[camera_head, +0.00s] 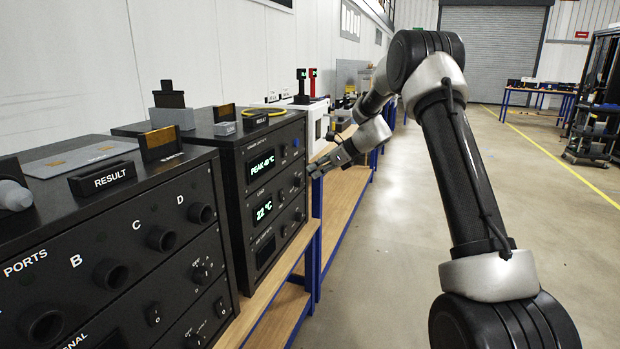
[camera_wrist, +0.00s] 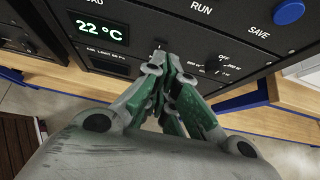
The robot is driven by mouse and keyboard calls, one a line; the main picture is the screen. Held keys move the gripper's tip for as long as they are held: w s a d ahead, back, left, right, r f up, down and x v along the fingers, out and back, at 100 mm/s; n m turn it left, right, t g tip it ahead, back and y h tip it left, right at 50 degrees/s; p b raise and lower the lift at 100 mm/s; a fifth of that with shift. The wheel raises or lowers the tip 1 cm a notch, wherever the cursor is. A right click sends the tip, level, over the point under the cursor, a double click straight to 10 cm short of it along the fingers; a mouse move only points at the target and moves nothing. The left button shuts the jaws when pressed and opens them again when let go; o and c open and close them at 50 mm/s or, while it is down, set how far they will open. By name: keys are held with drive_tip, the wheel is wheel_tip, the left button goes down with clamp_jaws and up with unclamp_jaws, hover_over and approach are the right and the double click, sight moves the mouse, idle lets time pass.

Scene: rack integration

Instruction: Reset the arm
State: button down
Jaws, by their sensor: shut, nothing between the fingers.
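My gripper (camera_head: 320,170) is shut and empty at the end of my bent arm, close to the front of the black unit with green displays (camera_head: 262,180). In the wrist view my gripper (camera_wrist: 162,58) has its fingertips together in front of the panel, right of the "22 °C" display (camera_wrist: 102,30). I cannot tell whether the tips touch the panel. The switch near the tips is partly hidden. A blue button (camera_wrist: 289,12) marked SAVE and a knob (camera_wrist: 213,67) are to the right.
A black unit with ports (camera_head: 130,250) stands at the left on the wooden bench (camera_head: 262,302). The bench has blue legs. White equipment (camera_head: 318,125) stands farther back. The floor (camera_head: 400,250) right of the bench is clear.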

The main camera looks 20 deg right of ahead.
drive_tip(key=shift+r, duration=0.1)
idle(0.3)
drive_tip(key=s+d+f+n+g+h, duration=0.25)
drive_tip(key=s+f+n, duration=0.25)
drive_tip(key=s+n, duration=0.5)
drive_tip(key=s+d+r+n+h, duration=0.2)
drive_tip(key=s+r+n, duration=0.3)
drive_tip(key=s, duration=0.8)
drive_tip(key=s+d+r+n+h, duration=0.2)
drive_tip(key=s+r+n, duration=0.3)
drive_tip(key=s, duration=0.9)
drive_tip(key=s+d+r+n+h, duration=0.2)
drive_tip(key=s+r+n, duration=0.3)
drive_tip(key=s, duration=0.9)
drive_tip(key=shift+s+r+t, duration=0.2)
drive_tip(key=shift+r+t, duration=0.15)
drive_tip(key=shift+r, duration=0.15)
